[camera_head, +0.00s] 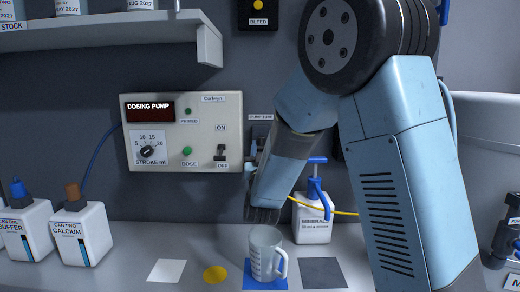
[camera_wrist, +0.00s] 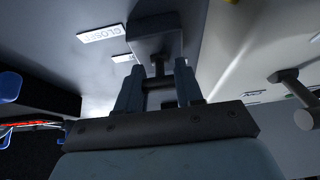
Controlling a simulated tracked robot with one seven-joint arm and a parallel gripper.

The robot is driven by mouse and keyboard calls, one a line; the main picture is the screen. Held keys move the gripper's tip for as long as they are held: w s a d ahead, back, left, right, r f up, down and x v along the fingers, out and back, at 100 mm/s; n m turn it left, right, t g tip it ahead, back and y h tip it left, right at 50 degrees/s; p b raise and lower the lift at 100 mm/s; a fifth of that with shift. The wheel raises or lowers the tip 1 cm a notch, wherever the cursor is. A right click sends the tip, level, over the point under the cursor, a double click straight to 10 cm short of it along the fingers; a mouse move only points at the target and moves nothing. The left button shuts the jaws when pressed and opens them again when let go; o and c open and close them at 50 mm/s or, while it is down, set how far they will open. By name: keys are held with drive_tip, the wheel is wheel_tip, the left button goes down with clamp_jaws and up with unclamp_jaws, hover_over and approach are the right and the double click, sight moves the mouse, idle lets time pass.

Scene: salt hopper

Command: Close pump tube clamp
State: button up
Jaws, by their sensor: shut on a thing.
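The pump tube clamp (camera_head: 262,132) is on the back wall, just right of the dosing pump panel. My arm covers much of it in the head view. In the wrist view the clamp shows as a dark block (camera_wrist: 154,36) with a short stem (camera_wrist: 158,68), next to a white label that seems to read "CLOSE" (camera_wrist: 100,34). My gripper (camera_wrist: 158,86) is shut on the clamp's lever, with one finger on each side of it. The lever's exact angle is hard to tell, and the tube is not clear in the clamp.
The dosing pump panel (camera_head: 185,165) hangs left of my gripper. Below stand a clear measuring jug (camera_head: 263,250) on a blue mat (camera_head: 265,284) and a white bottle with a blue pump top (camera_head: 313,222). Two white cans (camera_head: 80,236) stand at left. A shelf (camera_head: 110,35) is above.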

idle(0.3)
drive_tip(key=o, duration=1)
drive_tip(key=shift+o, duration=0.2)
drive_tip(key=shift+s+f, duration=0.1)
drive_tip(key=v, duration=0.7)
drive_tip(key=shift+s+f, duration=0.15)
drive_tip(key=shift+f, duration=0.05)
